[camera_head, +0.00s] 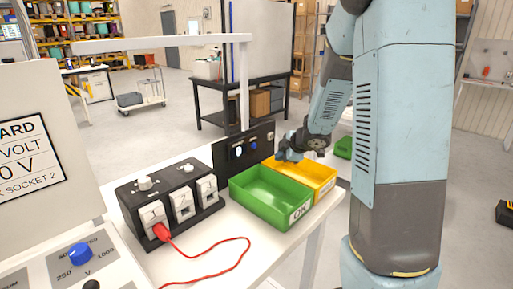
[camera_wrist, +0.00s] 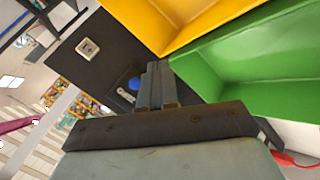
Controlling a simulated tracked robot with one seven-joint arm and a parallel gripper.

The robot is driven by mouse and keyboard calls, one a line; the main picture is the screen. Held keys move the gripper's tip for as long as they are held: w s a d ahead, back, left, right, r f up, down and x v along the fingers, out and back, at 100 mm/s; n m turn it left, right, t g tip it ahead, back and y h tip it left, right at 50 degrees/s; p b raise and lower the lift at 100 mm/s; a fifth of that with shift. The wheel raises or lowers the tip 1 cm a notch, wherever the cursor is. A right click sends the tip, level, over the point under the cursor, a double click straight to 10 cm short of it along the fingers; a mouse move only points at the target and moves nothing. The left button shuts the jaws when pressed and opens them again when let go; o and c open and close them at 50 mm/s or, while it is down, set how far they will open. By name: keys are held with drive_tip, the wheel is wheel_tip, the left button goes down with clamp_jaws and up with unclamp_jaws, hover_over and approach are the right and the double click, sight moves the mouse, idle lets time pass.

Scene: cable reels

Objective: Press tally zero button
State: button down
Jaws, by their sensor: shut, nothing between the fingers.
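A black upright panel (camera_head: 228,158) stands at the back of the white bench, behind the bins. It carries a round blue button (camera_head: 254,145) and a lit round white face to its left. In the wrist view the blue button (camera_wrist: 134,83) shows just left of the fingers, and a pale square fitting (camera_wrist: 88,48) sits farther up the panel. I cannot read any label for the tally zero button. My gripper (camera_head: 281,156) is shut and empty, low in front of the panel's right part. The wrist view shows its fingers (camera_wrist: 154,68) together; contact with the button cannot be told.
A green bin (camera_head: 262,208) marked OK and a yellow bin (camera_head: 318,172) lie beside and below my gripper. A black socket box (camera_head: 170,190) with a red plug (camera_head: 161,232) and red cable stands left. A grey post and overhead bar rise behind the panel.

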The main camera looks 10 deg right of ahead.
drive_tip(key=w+a, duration=0.1)
drive_tip(key=w, duration=0.1)
drive_tip(key=w+a, duration=0.3)
drive_tip(key=w, duration=0.1)
drive_tip(key=shift+w+a, duration=0.25)
drive_tip(key=shift+w, duration=0.1)
drive_tip(key=shift+w+a, duration=0.1)
drive_tip(key=shift+w+a, duration=0.45)
drive_tip(key=shift+w, duration=0.15)
idle(2.9)
drive_tip(key=shift+s+d, duration=0.1)
drive_tip(key=shift+s, duration=0.05)
idle(0.3)
drive_tip(key=shift+s+d, duration=0.4)
drive_tip(key=shift+s, duration=0.15)
drive_tip(key=shift+s+d, duration=0.45)
drive_tip(key=shift+s, duration=0.25)
drive_tip(key=shift+s+d, duration=0.45)
drive_tip(key=shift+s, duration=0.25)
drive_tip(key=shift+s+d, duration=0.45)
drive_tip(key=shift+s, duration=0.25)
drive_tip(key=shift+r, duration=0.1)
